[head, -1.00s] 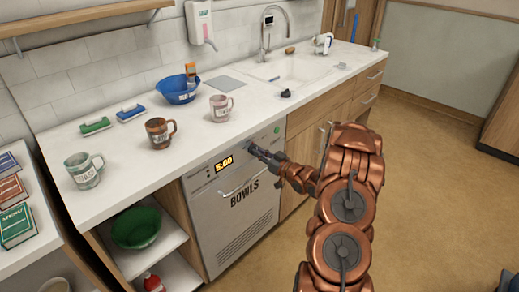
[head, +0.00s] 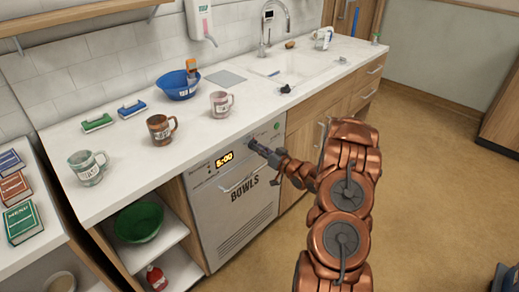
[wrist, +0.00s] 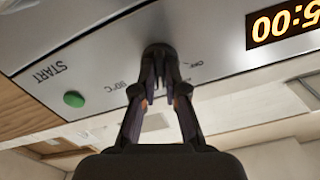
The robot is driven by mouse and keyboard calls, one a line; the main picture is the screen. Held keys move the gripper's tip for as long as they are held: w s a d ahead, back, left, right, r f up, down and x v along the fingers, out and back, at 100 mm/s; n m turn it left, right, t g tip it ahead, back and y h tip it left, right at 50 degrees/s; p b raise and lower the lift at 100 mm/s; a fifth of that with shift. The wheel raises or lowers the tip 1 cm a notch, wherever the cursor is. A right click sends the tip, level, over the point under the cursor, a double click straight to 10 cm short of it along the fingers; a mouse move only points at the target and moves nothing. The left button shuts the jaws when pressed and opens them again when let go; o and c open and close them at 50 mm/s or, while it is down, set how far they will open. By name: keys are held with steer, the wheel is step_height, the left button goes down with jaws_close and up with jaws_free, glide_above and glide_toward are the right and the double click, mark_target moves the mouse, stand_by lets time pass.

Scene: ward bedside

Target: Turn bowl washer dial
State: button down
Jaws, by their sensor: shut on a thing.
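The bowl washer (head: 232,205) is a grey front-panel machine under the counter, marked BOWLS, with an orange display (head: 224,160) reading 5:00. My gripper (head: 253,144) reaches its control panel from the right. In the wrist view my gripper (wrist: 158,60) is shut on the dark round dial (wrist: 157,49), its fingertips on either side. Markings "OFF" and "80°C" show around the dial. A green START button (wrist: 74,99) is on the same panel, and the display (wrist: 283,23) shows upside down. The fingers hide part of the dial.
On the counter (head: 190,140) above stand a pink mug (head: 220,106), a brown mug (head: 159,132), a pale green mug (head: 87,168) and a blue bowl (head: 178,86). A green bowl (head: 138,223) is on the shelf left of the washer.

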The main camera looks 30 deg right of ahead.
steer(key=c, duration=1.2)
jaws_free()
steer(key=shift+v, duration=6)
